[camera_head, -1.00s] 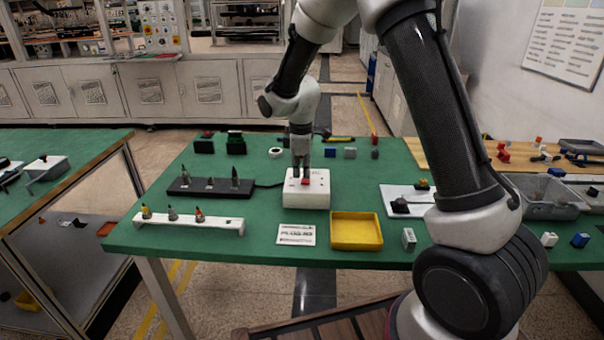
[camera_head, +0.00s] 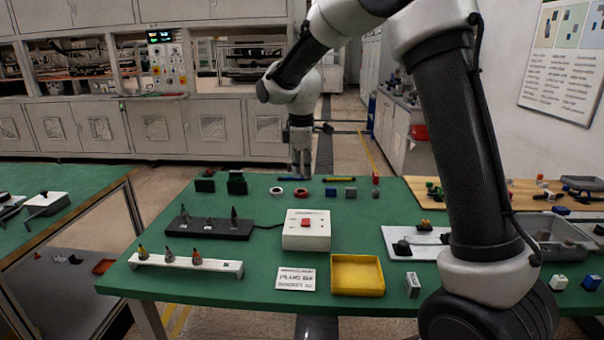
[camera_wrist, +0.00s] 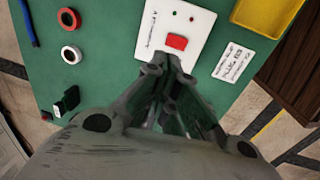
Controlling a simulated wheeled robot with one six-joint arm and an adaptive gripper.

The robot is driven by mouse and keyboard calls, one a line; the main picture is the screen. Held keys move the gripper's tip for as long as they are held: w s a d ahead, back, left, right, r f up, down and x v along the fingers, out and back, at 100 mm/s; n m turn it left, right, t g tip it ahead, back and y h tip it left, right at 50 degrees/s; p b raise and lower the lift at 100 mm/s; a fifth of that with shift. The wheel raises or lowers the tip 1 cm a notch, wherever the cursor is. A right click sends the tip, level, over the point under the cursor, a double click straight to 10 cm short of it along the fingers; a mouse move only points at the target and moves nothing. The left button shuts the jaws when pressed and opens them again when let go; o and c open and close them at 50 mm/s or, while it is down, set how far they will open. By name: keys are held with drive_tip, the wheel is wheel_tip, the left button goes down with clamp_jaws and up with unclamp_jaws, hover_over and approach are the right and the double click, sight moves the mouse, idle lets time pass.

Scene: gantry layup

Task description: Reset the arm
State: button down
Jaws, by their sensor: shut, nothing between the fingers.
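My gripper (camera_head: 301,172) is shut and empty. In the head view it hangs pointing down above the far part of the green table, behind the white box (camera_head: 306,238) with a red button (camera_head: 304,222). It is raised clear of the box. In the wrist view the fingers (camera_wrist: 172,62) are together, and the red button (camera_wrist: 177,42) on the white box (camera_wrist: 150,30) shows just beyond their tips. My arm covers part of the table's right side in the head view.
The green table (camera_head: 260,278) holds a yellow tray (camera_head: 357,292), a label card (camera_head: 296,279), a black rack (camera_head: 192,229) and a white rack (camera_head: 215,265) with pointed pieces. Small blocks and rings stand along the far edge. A grey bin (camera_head: 556,252) is at right.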

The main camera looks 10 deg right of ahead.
drive_tip(key=s+d+r+m+t, duration=0.1)
drive_tip(key=s+d+r+m, duration=0.2)
drive_tip(key=s, duration=0.8)
drive_tip(key=s+d+r+m+t, duration=0.1)
drive_tip(key=s+d+r+m, duration=0.1)
drive_tip(key=s+d+m, duration=0.4)
drive_tip(key=s+d+r+m+t, duration=0.1)
drive_tip(key=s+d+r+m, duration=0.2)
drive_tip(key=s, duration=1.4)
drive_tip(key=d+m, duration=0.2)
drive_tip(key=d, duration=0.2)
drive_tip(key=shift+d+r, duration=0.3)
drive_tip(key=shift+r, duration=0.05)
drive_tip(key=shift+s+d+m, duration=0.1)
drive_tip(key=shift+m, duration=0.2)
